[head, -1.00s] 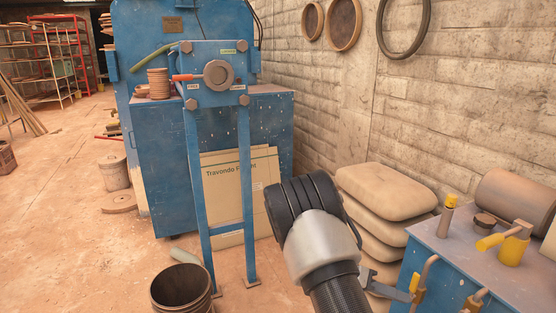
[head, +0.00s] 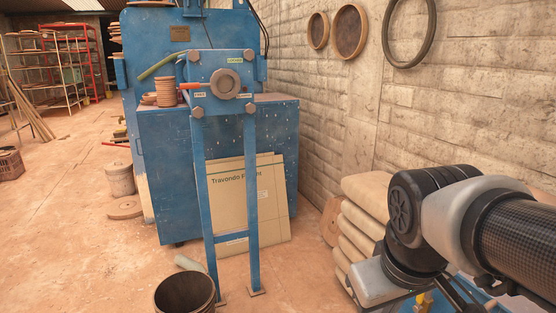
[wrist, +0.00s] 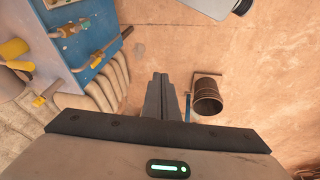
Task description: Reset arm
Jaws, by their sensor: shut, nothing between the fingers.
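My gripper (wrist: 162,88) shows in the wrist view with its two grey fingers together and nothing between them. It points down over the open floor, between the stacked sacks (wrist: 108,85) and a dark bucket (wrist: 207,97), apart from both. In the head view my arm is folded at the lower right, in front of the sacks (head: 366,196) and the blue bench. The fingers are hard to make out there.
A blue stand (head: 225,80) with a round knob and red-handled lever stands before a blue cabinet (head: 165,175). The bucket (head: 184,293) is at its foot. A blue bench (wrist: 90,45) with pipes and yellow fittings is close to my arm.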

